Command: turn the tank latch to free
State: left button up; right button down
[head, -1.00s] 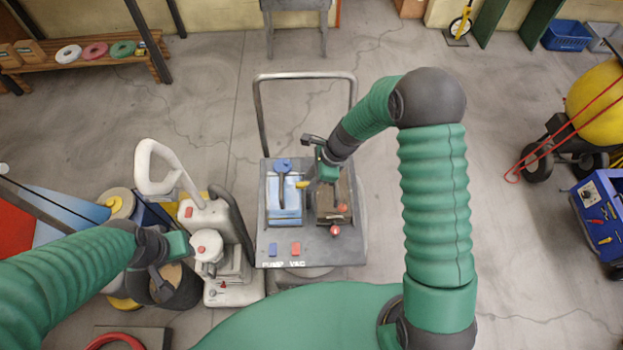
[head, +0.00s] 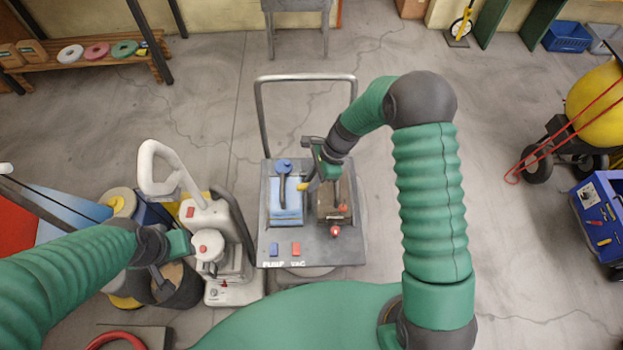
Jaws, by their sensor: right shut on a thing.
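A grey cart (head: 310,247) stands in front of me with a blue tank (head: 287,213) on its left and a brown box-like unit (head: 345,212) on its right. A dark lever with a blue knob (head: 283,166) lies over the blue tank. A small yellow handle (head: 302,187), which looks like the tank latch, sticks out between the two units. My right gripper (head: 312,185) comes down beside it and is shut on it; the fingertips are small and partly hidden. My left gripper (head: 188,244) is beside the white machine's cap; its finger opening is unclear.
The white machine (head: 212,220) with a looped handle stands close left of the cart. The cart's tall push bar (head: 305,77) rises at the far side. Blue and red pedals (head: 295,249) sit at its front.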

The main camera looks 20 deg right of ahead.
jog(key=n, duration=0.1)
jog(key=n+g, duration=0.1)
jog(key=shift+w+d+r+n, duration=0.1)
jog(key=shift+w+d+n, duration=0.05)
jog(key=shift+w+n, duration=0.2)
jog(key=n+g, duration=0.1)
jog(key=n, duration=0.2)
jog(key=shift+w+n, duration=0.1)
jog(key=shift+n, duration=0.25)
jog(key=n, duration=0.1)
jog(key=n+g+h, duration=0.1)
jog(key=n, duration=0.1)
jog(key=n+g, duration=0.1)
jog(key=n, duration=0.1)
jog(key=shift+w+a+h+b, duration=0.2)
jog(key=shift+a+h+b, duration=0.05)
jog(key=shift+h+b, duration=0.15)
jog(key=shift+w+a+n+g+h, duration=0.15)
jog(key=shift+n+h, duration=0.2)
jog(key=shift+n, duration=0.65)
jog(key=shift+s+n+g+h, duration=0.15)
jog(key=shift+n+h, duration=0.2)
jog(key=shift+n, duration=0.65)
jog(key=shift+w+r, duration=0.1)
jog(key=shift+w, duration=0.05)
jog(key=c, duration=1.7)
grip_release()
jog(key=o, duration=0.3)
jog(key=shift+b, duration=0.3)
jog(key=shift+o, duration=0.2)
